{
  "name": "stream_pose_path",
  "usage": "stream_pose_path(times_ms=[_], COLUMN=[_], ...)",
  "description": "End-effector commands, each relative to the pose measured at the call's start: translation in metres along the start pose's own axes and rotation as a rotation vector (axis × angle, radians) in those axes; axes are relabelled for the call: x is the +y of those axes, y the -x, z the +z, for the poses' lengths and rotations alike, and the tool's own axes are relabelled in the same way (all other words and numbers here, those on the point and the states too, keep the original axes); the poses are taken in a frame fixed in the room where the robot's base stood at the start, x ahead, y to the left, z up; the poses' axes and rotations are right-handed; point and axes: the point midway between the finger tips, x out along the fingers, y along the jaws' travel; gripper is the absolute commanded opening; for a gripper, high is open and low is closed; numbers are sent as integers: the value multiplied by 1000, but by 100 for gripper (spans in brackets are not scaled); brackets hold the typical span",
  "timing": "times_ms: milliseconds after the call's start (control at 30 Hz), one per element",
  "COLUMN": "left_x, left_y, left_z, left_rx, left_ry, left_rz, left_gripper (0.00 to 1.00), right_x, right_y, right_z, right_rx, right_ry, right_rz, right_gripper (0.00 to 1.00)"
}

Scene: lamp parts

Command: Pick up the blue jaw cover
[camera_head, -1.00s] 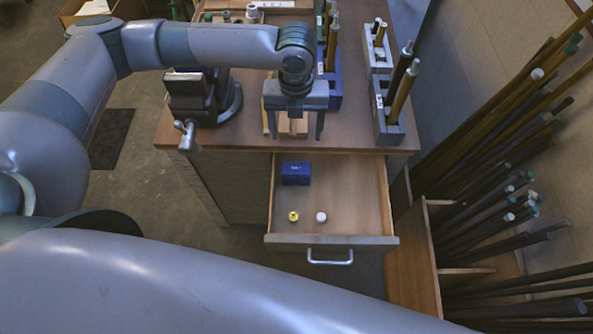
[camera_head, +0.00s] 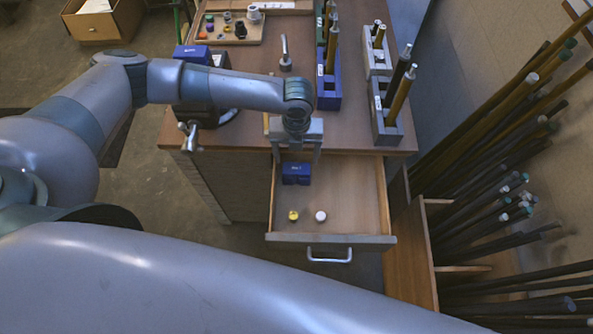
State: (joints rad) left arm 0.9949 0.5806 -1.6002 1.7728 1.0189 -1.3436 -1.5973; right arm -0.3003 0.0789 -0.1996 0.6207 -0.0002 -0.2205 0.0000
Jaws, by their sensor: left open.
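A small blue block with pale lettering, the blue jaw cover (camera_head: 296,173), lies at the back left inside the open drawer (camera_head: 360,240). A similar blue piece (camera_head: 193,54) sits at the top of the vise (camera_head: 199,112) on the bench. My left gripper (camera_head: 297,156) is open and empty, fingers pointing down at the back edge of the drawer. In the picture its fingertips lie just above and to either side of the block; I cannot tell the height gap. My right gripper is not in view.
A yellow part (camera_head: 293,216) and a white cap (camera_head: 321,216) lie near the drawer's front. The bench top (camera_head: 350,125) overhangs behind the drawer. Holders with upright rods (camera_head: 387,121) stand on it at right. The drawer's right half is clear.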

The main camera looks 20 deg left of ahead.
Motion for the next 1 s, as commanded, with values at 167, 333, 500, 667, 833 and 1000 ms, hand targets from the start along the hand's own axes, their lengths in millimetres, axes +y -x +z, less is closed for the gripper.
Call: stream_pose_path(times_ms=[167, 333, 500, 667, 833, 1000], left_x=[0, 0, 0, 0, 0, 0], left_y=[0, -3, -20, -41, -56, -58], left_z=[0, 0, -1, 0, 0, 0], left_rx=[0, 1, 2, 1, 1, 0], left_ry=[0, 0, 1, 1, 0, 0], left_rz=[0, 0, 2, 2, 1, 1], left_gripper=[72, 72, 72, 72, 72, 72], right_x=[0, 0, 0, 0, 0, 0], right_y=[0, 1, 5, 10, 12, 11], right_z=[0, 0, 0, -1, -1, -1], right_rx=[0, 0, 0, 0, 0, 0], right_ry=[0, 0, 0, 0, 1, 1], right_rz=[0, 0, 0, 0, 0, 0], right_gripper=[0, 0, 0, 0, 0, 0])
